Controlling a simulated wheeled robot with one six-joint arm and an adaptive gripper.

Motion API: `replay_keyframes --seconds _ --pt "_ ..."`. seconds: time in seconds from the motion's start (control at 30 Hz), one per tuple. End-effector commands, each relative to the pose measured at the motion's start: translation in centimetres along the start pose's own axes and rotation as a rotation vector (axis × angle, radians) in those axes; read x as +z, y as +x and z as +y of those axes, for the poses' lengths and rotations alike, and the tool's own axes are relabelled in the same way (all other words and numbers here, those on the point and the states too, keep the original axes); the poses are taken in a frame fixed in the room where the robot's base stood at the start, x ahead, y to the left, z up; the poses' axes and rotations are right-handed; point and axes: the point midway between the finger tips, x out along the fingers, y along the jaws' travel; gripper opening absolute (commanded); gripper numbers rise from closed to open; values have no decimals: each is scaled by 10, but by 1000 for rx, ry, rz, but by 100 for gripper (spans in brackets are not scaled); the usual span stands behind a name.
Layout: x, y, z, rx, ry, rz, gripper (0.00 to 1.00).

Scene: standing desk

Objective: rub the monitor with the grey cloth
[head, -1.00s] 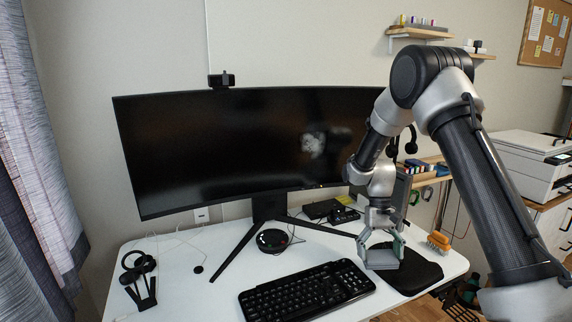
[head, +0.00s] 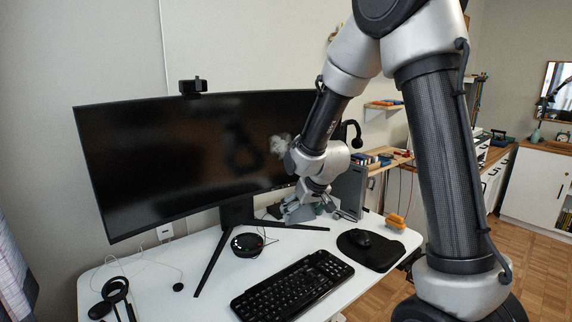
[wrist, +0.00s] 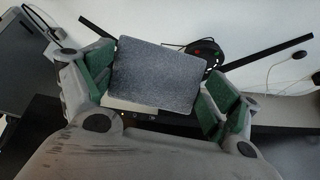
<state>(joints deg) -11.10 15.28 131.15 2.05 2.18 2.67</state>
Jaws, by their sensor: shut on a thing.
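The wide curved black monitor (head: 150,165) stands on the desk, its screen facing me. A pale smudge (head: 281,143) shows on the right part of the screen, close to my wrist. My gripper (head: 312,207) is low at the monitor's lower right, in front of the stand. In the wrist view my gripper (wrist: 158,88) is shut on the grey cloth (wrist: 158,72), a flat grey block between the green finger pads. In the head view the cloth is small and partly hidden by the fingers. I cannot tell whether it touches the monitor.
The white desk (head: 165,290) holds a black keyboard (head: 292,287), a mouse (head: 364,238) on a dark pad (head: 385,252), and a round black device (head: 248,244). A dark grey upright box (head: 350,190) stands just right of my gripper. A webcam (head: 193,86) sits on the monitor.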

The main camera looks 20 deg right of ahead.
Motion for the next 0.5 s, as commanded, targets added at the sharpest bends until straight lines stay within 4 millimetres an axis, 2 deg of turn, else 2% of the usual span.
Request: replay_keyframes --seconds 0.23,0.37,0.5 --pt "-16 -7 -4 -12 -12 79 70" --pt "-44 -24 -10 -34 -35 219 70" --pt "-77 -51 -21 -69 -60 407 70"
